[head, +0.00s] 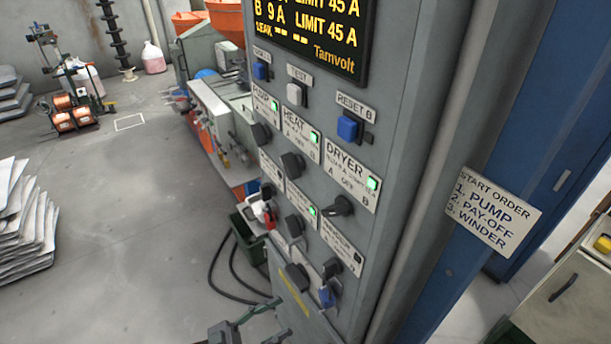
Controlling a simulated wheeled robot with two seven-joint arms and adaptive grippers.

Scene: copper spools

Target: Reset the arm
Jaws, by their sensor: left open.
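My left gripper (246,318) shows in part at the bottom edge of the head view, below and in front of the control cabinet. It is open, and I see nothing between its fingers. It is apart from the blue button (347,127) under the "RESET B" label, which is higher on the cabinet face. My right gripper is out of view.
The grey cabinet (400,120) has a lit display (310,35), knobs and green lamps. A sign (492,212) gives a start order. Paper-like stacks (22,225) stand at left and copper spools (72,112) farther back. Cables cross the floor. The middle-left floor is clear.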

